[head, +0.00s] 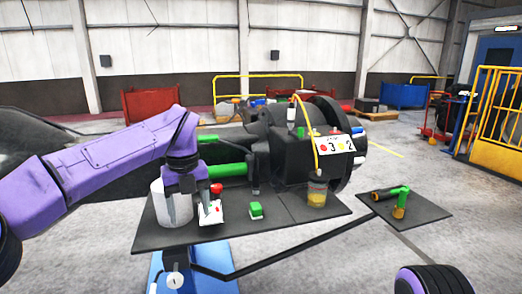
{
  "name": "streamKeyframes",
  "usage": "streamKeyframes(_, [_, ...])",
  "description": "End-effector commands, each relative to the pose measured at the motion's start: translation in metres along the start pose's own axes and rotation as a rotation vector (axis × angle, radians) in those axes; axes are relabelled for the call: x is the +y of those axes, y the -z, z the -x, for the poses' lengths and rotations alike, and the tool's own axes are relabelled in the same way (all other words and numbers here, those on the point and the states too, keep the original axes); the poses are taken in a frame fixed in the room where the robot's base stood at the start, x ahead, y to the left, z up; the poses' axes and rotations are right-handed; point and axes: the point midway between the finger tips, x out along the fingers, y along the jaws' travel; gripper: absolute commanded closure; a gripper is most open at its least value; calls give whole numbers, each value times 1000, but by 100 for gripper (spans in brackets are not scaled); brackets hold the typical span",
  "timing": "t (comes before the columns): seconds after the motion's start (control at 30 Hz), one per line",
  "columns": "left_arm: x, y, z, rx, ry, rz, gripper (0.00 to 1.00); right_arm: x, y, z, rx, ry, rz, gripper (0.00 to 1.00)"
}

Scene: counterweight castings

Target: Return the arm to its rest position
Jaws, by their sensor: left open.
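My left arm comes in from the left in purple and bends down at the wrist. My left gripper (194,200) is open above the left part of a dark grey shelf (290,210), between a white cylinder (170,206) and a small white item (210,213) with red marks. The gripper partly covers the cylinder. I see nothing held between its fingers, though the fingertips are small and hard to make out. Only a purple and black part of my right arm shows at the lower right edge; its gripper is out of view.
A small side plate (420,217) carries a green-handled tool (398,192).

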Motion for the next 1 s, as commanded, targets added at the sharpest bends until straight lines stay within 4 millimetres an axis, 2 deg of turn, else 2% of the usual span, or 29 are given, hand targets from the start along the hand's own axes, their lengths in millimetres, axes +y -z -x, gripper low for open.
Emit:
streamKeyframes(0.03, [1, -1, -11, -11, -34, -18, 31, 0, 0, 0, 0, 0, 0, 57])
streamKeyframes(0.23, [9, -8, -47, -67, -153, -86, 31, 0, 0, 0, 1, 0, 0, 57])
streamKeyframes(0.37, [18, -12, -78, -112, -262, -157, 31, 0, 0, 0, 1, 0, 0, 57])
streamKeyframes(0.47, [27, -16, -110, -153, -372, -245, 31, 0, 0, 0, 1, 0, 0, 57])
streamKeyframes(0.63, [52, -19, -180, -231, -624, -505, 31, 0, 0, 0, 0, 0, 0, 57])
streamKeyframes(0.77, [82, -9, -256, -270, -868, -886, 31, 0, 0, 0, 0, 0, 0, 57])
streamKeyframes(0.83, [103, 9, -306, -263, -995, -1199, 31, 0, 0, 0, 0, 0, 0, 57])
streamKeyframes(0.9, [127, 40, -356, -225, -1069, -1559, 31, 0, 0, 0, 0, 0, 0, 57])
streamKeyframes(0.97, [150, 74, -392, -175, -1077, -1854, 31, 0, 0, 0, 0, 0, 0, 57])
streamKeyframes(1.0, [166, 100, -412, -132, -1057, -2038, 31, 0, 0, 0, 0, 0, 0, 57])
